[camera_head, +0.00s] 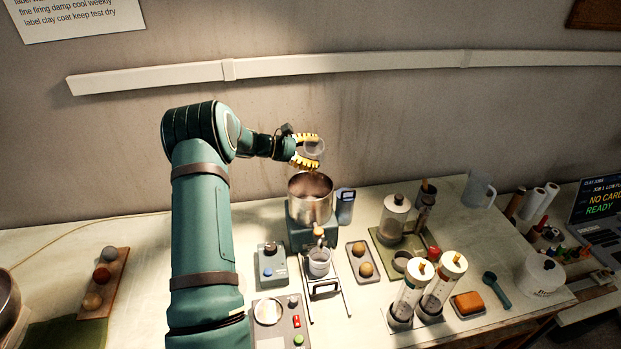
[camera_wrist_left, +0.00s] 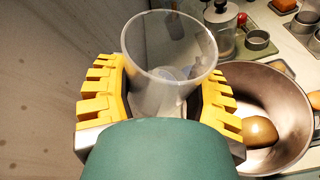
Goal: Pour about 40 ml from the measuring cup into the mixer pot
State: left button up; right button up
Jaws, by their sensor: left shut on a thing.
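My left gripper (camera_head: 306,152) is shut around a clear measuring cup (camera_head: 315,148) and holds it above the mixer pot (camera_head: 311,207). In the left wrist view the cup (camera_wrist_left: 168,75) sits between the yellow fingers of the gripper (camera_wrist_left: 160,100). Its mouth faces the camera; I cannot tell how much liquid is in it. The steel mixer pot (camera_wrist_left: 290,88) is below and to the right of the cup there, with a brownish rounded shape (camera_wrist_left: 260,133) inside it. The pot stands on a green mixer base (camera_head: 300,235). My right gripper is not in view.
A grey-blue container (camera_head: 345,205) stands close to the pot's right. A scale (camera_head: 270,312), a small cup (camera_head: 319,262) in a wire stand and two clear cylinders (camera_head: 411,290) are in front. A clear jug (camera_head: 479,190) is at the back right. The wall is close behind the pot.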

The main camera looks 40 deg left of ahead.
pick_arm(q)
jog(key=n+g, duration=0.1)
jog(key=w+a+f+n+g, duration=0.1)
jog(key=shift+f+n+h, duration=0.15)
jog(key=shift+n+h, duration=0.15)
jog(key=shift+n, duration=0.1)
jog(key=shift+w+a+r+n+g, duration=0.1)
jog(key=shift+w+r+n+g, duration=0.15)
jog(key=shift+r+n+g, duration=0.3)
jog(key=shift+f, duration=0.1)
dwell(1.2)
